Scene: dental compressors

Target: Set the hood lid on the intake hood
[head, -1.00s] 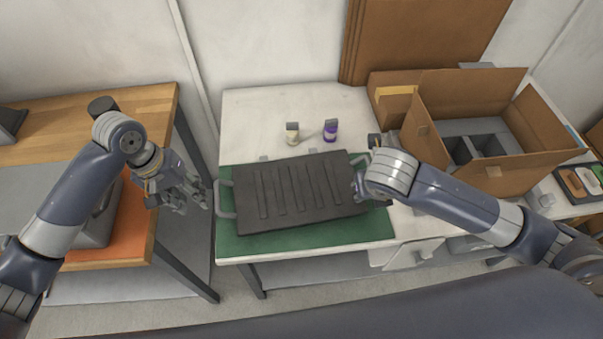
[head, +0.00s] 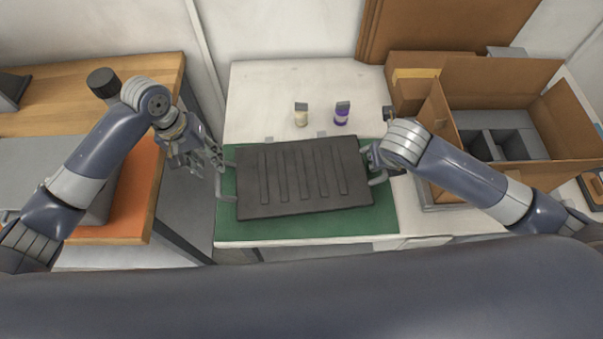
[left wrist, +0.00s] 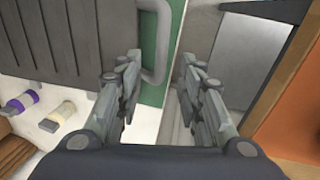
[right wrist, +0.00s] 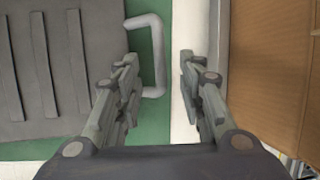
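The hood lid (head: 304,178) looks like a dark grey ribbed plate with a grey loop handle at each short end. It lies flat over a green mat (head: 300,229) on the white table. My left gripper (head: 212,158) is open and empty beside the left handle (head: 226,187); the left wrist view shows this handle (left wrist: 162,48) just ahead of the spread fingertips. My right gripper (head: 372,157) is open at the right handle (head: 381,180). In the right wrist view that handle's bar (right wrist: 158,80) appears between the fingers. I cannot identify the intake hood with certainty.
A grey housing (head: 100,200) stands on an orange mat (head: 143,190) on the left wooden table, partly behind my left arm. A gap separates the tables. An open cardboard box (head: 555,140) is at the right.

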